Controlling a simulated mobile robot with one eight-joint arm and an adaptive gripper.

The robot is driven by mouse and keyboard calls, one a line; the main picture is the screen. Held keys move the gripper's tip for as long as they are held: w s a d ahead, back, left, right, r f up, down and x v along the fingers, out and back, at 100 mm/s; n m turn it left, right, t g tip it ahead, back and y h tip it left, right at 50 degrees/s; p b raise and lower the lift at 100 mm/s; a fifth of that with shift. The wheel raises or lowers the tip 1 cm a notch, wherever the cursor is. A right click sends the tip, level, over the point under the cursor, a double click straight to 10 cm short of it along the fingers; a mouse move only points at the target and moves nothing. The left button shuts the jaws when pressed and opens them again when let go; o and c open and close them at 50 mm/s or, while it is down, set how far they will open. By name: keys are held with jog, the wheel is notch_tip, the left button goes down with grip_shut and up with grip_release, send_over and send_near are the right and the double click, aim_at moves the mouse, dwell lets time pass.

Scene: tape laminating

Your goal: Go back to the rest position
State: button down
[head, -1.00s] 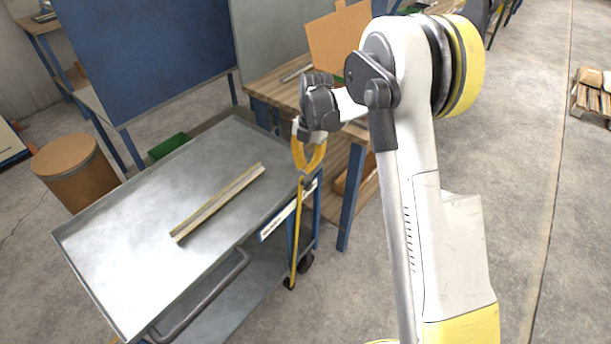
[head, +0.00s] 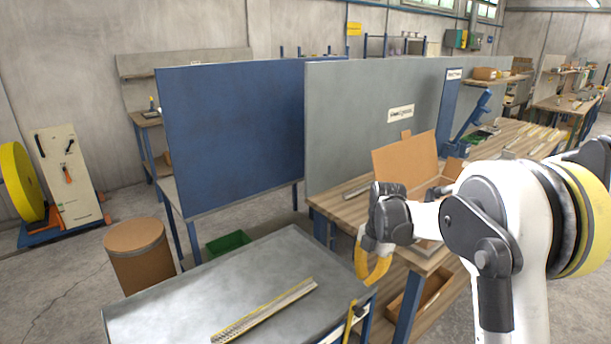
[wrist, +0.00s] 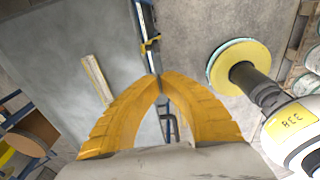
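My gripper (head: 374,268) hangs in the air by the right edge of the grey cart (head: 190,285) in the head view. Its two yellow curved fingers come together at the tips in the wrist view (wrist: 160,76), with nothing seen between them. A long narrow strip with a yellowish edge lies on the cart top in the head view (head: 265,310), apart from the gripper. It also shows at the left in the wrist view (wrist: 97,78). A thin yellow piece (head: 349,318) is at the cart's right edge, below my gripper.
A wooden workbench (head: 345,205) with an open cardboard box (head: 405,160) stands close behind my gripper. Blue (head: 235,135) and grey (head: 340,105) panels stand behind. A brown drum (head: 138,258) is left of the cart. Much of the cart top is bare.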

jog(key=s+a+r+m+t, duration=0.1)
jog(key=s+r+m+t, duration=0.1)
jog(key=s+r+m, duration=0.7)
jog(key=s+r+m+t, duration=0.2)
jog(key=s+m, duration=0.6)
jog(key=s, duration=0.1)
jog(key=s+r+m+t+h, duration=0.1)
jog(key=s+r+m+t, duration=0.1)
jog(key=s+m, duration=0.6)
jog(key=shift+s+a+t, duration=0.45)
jog(key=shift+s+t, duration=0.15)
jog(key=shift+s, duration=0.4)
